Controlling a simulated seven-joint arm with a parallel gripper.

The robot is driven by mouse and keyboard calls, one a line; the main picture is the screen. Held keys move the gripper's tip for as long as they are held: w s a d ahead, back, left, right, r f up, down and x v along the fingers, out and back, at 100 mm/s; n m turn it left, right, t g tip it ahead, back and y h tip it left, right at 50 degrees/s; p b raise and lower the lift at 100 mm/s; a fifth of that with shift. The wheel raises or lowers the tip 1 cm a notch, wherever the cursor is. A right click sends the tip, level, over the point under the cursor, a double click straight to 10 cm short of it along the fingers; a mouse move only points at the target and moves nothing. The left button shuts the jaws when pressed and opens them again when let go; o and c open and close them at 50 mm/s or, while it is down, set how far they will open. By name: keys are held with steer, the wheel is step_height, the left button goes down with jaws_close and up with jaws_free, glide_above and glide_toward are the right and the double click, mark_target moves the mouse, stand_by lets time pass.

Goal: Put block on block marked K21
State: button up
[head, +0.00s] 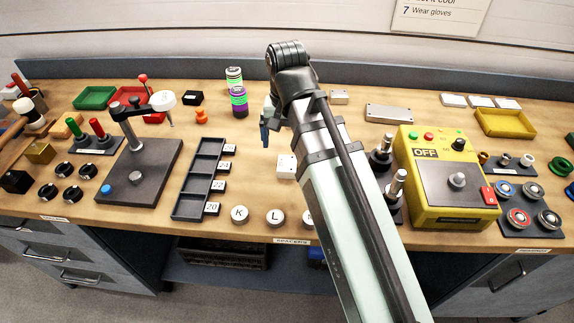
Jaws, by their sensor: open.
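No marking K21 can be read on any block in the head view. A pale block (286,166) with small dark dots lies on the bench just left of my arm. A black block (192,97) sits at the back, and a long grey metal block (389,113) lies right of my arm. A brass block (40,153) and a black block (15,181) are at the far left. My gripper (266,128) is partly hidden by my arm; it points down over the middle of the bench, open, with nothing seen in it.
A black compartment tray (173,214) with number tags stands left of the middle. Lettered discs, including K (239,214), line the front edge. A dark press stand (155,185), stacked spools (238,100) and a yellow control box (424,180) stand around. My arm hides part of the bench.

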mark_target(285, 163)
steer(key=shift+a+f, duration=0.1)
steer(key=shift+f, duration=0.1)
steer(key=m, duration=1.3)
steer(key=shift+m, duration=0.3)
steer(key=m, duration=0.4)
steer(key=shift+f, duration=3.85)
steer(key=shift+c, duration=0.2)
steer(key=c, duration=1.2)
